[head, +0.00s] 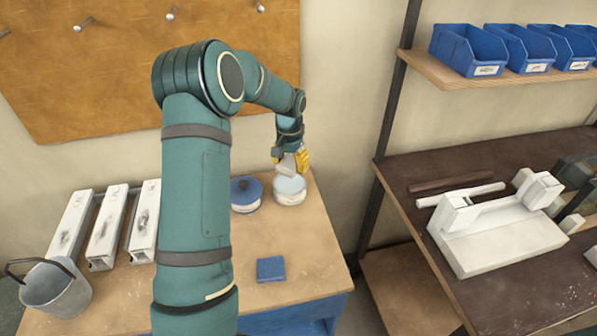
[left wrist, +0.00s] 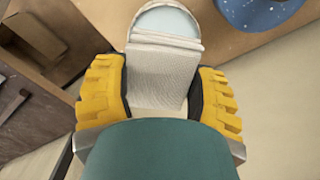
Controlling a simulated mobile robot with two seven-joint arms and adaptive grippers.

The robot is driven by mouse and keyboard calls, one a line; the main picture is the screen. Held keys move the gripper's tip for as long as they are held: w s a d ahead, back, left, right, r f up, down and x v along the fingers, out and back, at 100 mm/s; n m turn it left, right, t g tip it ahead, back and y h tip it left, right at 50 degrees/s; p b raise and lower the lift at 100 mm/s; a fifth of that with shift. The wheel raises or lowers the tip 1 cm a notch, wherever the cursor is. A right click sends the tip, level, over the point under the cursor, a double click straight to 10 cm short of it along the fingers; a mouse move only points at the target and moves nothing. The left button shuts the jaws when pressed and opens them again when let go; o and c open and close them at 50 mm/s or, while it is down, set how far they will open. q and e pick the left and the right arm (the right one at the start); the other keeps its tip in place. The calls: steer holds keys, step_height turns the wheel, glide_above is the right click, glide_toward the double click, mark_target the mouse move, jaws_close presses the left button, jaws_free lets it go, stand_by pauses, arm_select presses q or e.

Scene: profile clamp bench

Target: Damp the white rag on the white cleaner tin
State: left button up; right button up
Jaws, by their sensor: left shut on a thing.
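My left gripper (head: 291,161) is shut on the white rag (head: 286,167), directly above the white cleaner tin (head: 289,199). In the left wrist view the folded, ribbed rag (left wrist: 160,78) sits between the two yellow fingers (left wrist: 161,98). The tin (left wrist: 166,9) shows just beyond the rag's end, with a pale blue top and a white rim. The rag's lower end is close to the tin's top; I cannot tell if they touch. My right gripper is not in view.
A blue tin (head: 246,208) stands just left of the white one. A blue block (head: 270,269) lies nearer on the wooden bench (head: 310,250). Several white profiles (head: 108,230) and a grey bucket (head: 58,292) are at left. A dark bench with a white clamp fixture (head: 490,240) is at right.

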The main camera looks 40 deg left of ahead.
mark_target(290, 184)
arm_select(q)
steer(key=shift+w+a, duration=0.15)
steer(key=shift+a, duration=0.2)
steer(key=shift+f+b, duration=2.05)
steer(key=shift+f, duration=0.95)
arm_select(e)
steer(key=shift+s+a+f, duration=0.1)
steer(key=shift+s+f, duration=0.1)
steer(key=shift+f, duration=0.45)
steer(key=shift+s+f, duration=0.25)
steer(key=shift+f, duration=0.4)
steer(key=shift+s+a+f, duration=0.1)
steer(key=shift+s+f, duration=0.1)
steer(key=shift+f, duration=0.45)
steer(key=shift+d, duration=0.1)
arm_select(q)
steer(key=shift+f, duration=0.6)
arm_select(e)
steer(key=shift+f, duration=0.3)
arm_select(q)
steer(key=shift+r, duration=0.15)
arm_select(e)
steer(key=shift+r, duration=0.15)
arm_select(q)
steer(key=shift+r+p, duration=2.2)
steer(key=shift+r, duration=1.2)
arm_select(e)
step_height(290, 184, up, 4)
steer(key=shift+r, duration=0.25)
